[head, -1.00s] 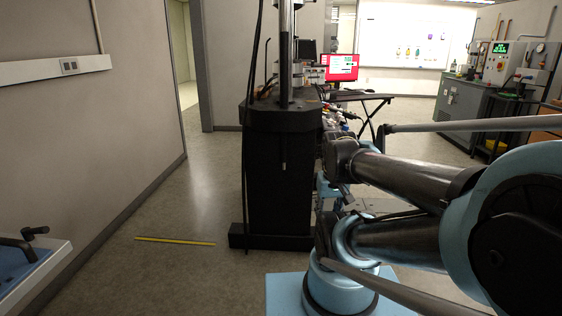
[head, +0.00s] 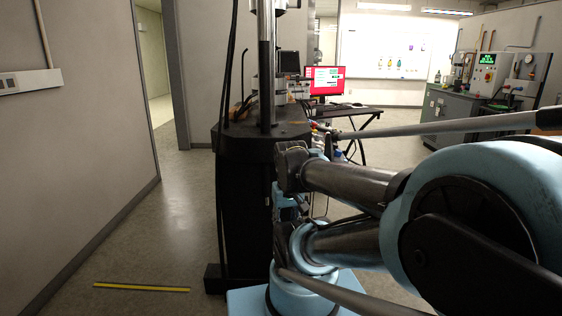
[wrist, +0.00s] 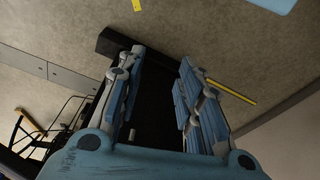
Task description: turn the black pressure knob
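I cannot make out the black pressure knob in either view. A grey control box (head: 489,72) with a green display stands on the bench at the far right back, with a round gauge (head: 529,59) beside it; their small controls are too small to tell apart. My gripper (wrist: 161,60) shows in the wrist view with its blue-padded fingers spread apart and nothing between them. It points down toward the floor and the black machine base, away from the bench. In the head view I cannot clearly pick out the gripper's fingers.
A tall black testing machine (head: 245,140) stands close ahead, near my arm. Behind it is a desk with a red-screened monitor (head: 325,82). A grey bench (head: 449,118) is at back right. A yellow strip (head: 142,287) lies on open floor at left, beside a wall.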

